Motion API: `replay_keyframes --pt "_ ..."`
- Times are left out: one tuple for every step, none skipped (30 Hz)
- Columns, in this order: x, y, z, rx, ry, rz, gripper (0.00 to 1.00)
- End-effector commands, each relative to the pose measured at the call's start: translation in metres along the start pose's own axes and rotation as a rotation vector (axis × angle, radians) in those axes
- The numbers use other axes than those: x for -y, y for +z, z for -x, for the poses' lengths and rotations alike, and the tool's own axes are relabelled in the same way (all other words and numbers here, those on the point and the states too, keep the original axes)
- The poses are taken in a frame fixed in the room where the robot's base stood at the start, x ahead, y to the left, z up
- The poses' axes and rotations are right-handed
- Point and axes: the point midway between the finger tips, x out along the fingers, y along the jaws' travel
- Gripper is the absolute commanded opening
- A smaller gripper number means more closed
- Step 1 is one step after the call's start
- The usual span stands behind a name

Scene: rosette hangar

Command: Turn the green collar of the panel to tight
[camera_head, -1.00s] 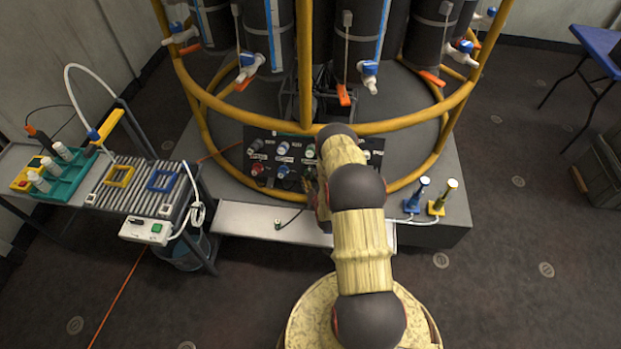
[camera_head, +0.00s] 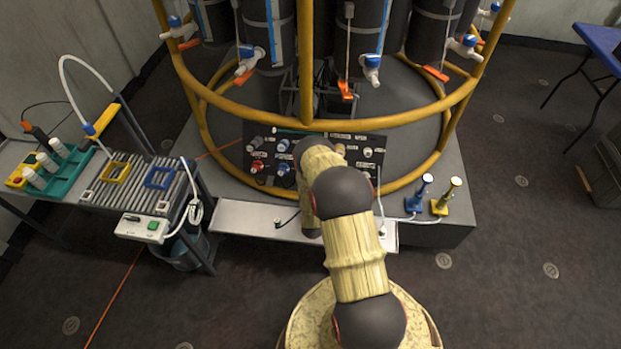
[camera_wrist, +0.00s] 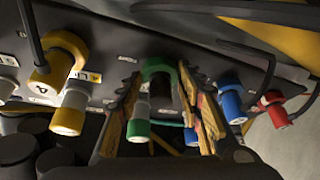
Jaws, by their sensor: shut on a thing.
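In the wrist view, the green collar (camera_wrist: 158,66) sits on the dark panel (camera_wrist: 110,45), with a white, green-ended part (camera_wrist: 139,128) below it. My gripper (camera_wrist: 160,78) has its two fingers on either side of the green collar and is shut on it. The fingers hide part of the fitting's sides. In the head view, my arm covers the middle of the panel (camera_head: 262,134), so the collar and gripper are hidden there. I cannot tell how far the collar is turned.
In the wrist view, a yellow fitting (camera_wrist: 68,118) is left of the gripper; blue (camera_wrist: 231,103) and red (camera_wrist: 275,110) fittings are to the right. A yellow rail (camera_head: 400,121) curves above the panel. A side table (camera_head: 130,190) stands at left.

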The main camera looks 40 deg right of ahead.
Motion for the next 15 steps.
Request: replay_keyframes --pt "0.0036 0.0007 -0.0001 -0.001 0.016 -0.039 0.12" --pt "0.0034 0.0009 0.0002 0.000 0.029 -0.065 0.12" --pt "0.0039 0.0009 0.0004 0.000 0.045 -0.100 0.12" --pt "0.0045 0.0004 0.0001 -0.001 0.057 -0.126 0.12" --pt "0.0044 0.0001 -0.0001 -0.001 0.070 -0.151 0.12" --pt "0.0046 0.0003 0.0000 0.000 0.087 -0.185 0.12" --pt "0.0052 0.0002 0.0003 0.001 0.099 -0.210 0.12" --pt "0.0055 0.0001 0.0003 0.001 0.111 -0.236 0.12" --pt "0.0055 0.0000 0.0001 0.001 0.128 -0.271 0.12" --pt "0.0057 -0.0002 0.0002 0.001 0.141 -0.297 0.12" --pt "0.0063 -0.0007 0.0001 0.000 0.152 -0.322 0.12" --pt "0.0063 -0.0011 -0.0002 0.000 0.169 -0.356 0.12" --pt "0.0063 -0.0012 -0.0004 0.000 0.183 -0.382 0.12" --pt "0.0068 -0.0013 -0.0004 0.000 0.195 -0.408 0.12" --pt "0.0073 -0.0014 -0.0003 0.001 0.211 -0.442 0.12"
